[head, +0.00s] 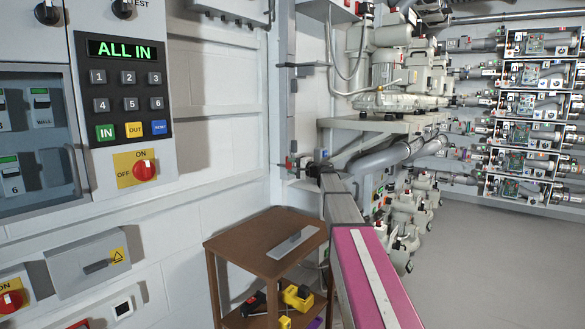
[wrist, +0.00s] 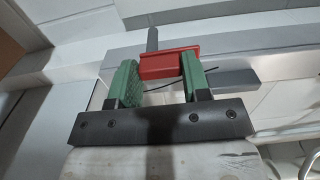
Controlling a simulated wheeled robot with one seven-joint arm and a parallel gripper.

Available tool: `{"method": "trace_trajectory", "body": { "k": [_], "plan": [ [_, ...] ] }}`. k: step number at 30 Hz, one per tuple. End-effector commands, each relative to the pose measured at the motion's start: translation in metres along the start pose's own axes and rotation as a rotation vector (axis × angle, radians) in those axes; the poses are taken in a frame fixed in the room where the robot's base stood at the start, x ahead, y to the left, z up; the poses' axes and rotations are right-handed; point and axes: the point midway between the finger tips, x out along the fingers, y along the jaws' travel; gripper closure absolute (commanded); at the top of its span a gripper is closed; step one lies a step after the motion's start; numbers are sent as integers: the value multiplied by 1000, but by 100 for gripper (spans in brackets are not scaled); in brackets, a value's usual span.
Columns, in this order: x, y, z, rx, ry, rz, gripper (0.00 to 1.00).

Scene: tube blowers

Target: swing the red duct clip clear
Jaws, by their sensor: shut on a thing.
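The red duct clip (wrist: 172,64) is a small red block with a raised edge in the wrist view. My gripper (wrist: 164,75) has two green padded fingers, shut on the clip between them. A grey bar sticks up behind the clip, and a dark grey piece lies to its right. In the head view, my gripper (head: 310,166) is at the end of my outstretched arm, beside the wall near a vertical grey duct. A small red piece (head: 289,162), seemingly the clip, shows just left of it. The fingers are too small there to make out their hold.
A brown stand (head: 225,247) with a grey bar on top and yellow tools below is left of my arm. A control panel (head: 125,75) reading "ALL IN" is at left. Grey blowers (head: 390,75) stand on a shelf behind. Open floor (head: 500,250) lies to the right.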

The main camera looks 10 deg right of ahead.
Motion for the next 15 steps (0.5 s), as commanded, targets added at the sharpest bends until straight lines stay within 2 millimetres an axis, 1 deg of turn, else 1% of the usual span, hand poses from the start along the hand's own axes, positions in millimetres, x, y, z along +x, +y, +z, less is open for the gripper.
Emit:
{"method": "trace_trajectory", "body": {
  "k": [9, 10, 11, 12, 15],
  "plan": [
    [-1, 1, 1, -5, -2, 2, 80],
    [-1, 1, 1, -4, -2, 2, 47],
    [-1, 1, 1, -4, -1, 2, 37],
    [-1, 1, 1, -4, -1, 2, 31],
    [0, 1, 1, -3, -1, 2, 31]
  ]
}}
